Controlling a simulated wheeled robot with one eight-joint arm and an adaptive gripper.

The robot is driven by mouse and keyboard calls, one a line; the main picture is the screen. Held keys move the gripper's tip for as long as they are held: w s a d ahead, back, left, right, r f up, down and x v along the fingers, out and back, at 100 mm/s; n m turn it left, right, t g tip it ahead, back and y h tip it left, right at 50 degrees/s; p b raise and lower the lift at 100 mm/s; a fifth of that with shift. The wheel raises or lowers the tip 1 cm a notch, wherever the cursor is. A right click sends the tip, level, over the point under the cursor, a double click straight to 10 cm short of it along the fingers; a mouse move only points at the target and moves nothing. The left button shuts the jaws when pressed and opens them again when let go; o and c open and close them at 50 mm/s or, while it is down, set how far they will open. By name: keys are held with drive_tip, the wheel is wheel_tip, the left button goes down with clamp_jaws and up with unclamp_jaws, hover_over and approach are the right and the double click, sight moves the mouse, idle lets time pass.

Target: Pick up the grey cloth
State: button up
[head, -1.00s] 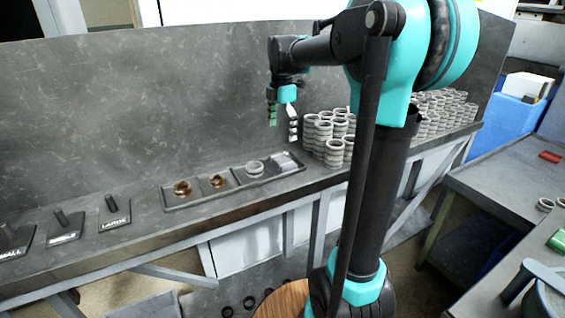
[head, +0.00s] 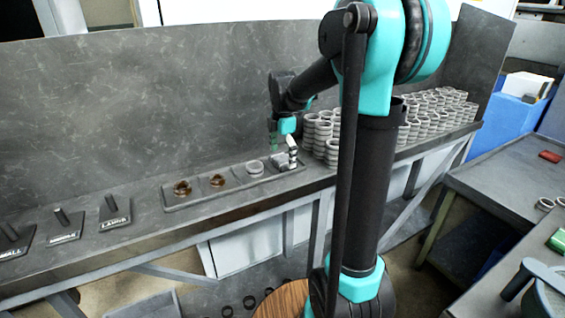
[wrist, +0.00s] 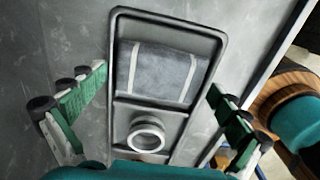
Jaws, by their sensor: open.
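The grey cloth (wrist: 160,74) lies folded in the end compartment of the tray (wrist: 119,50), with two pale stripes across it in the wrist view. In the head view the cloth (head: 281,165) is partly hidden by a finger. My gripper (head: 283,146) is above the right end of the tray. In the wrist view my gripper (wrist: 158,97) is open, one finger on each side of the tray, with nothing between the fingertips. It is apart from the cloth.
A pale ring (head: 254,168) sits in the compartment beside the cloth, and two brown rings (head: 182,188) sit further left in the tray. Stacked rings (head: 322,135) stand close to the right. A tall grey panel (head: 150,100) rises behind the bench. Labelled stands (head: 115,213) are at left.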

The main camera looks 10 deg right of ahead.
sight(283, 158)
drive_tip(key=c, duration=0.6)
drive_tip(key=shift+r, duration=0.2)
drive_tip(key=shift+c, duration=0.2)
wheel_tip(283, 158, up, 20)
drive_tip(key=shift+f, duration=0.15)
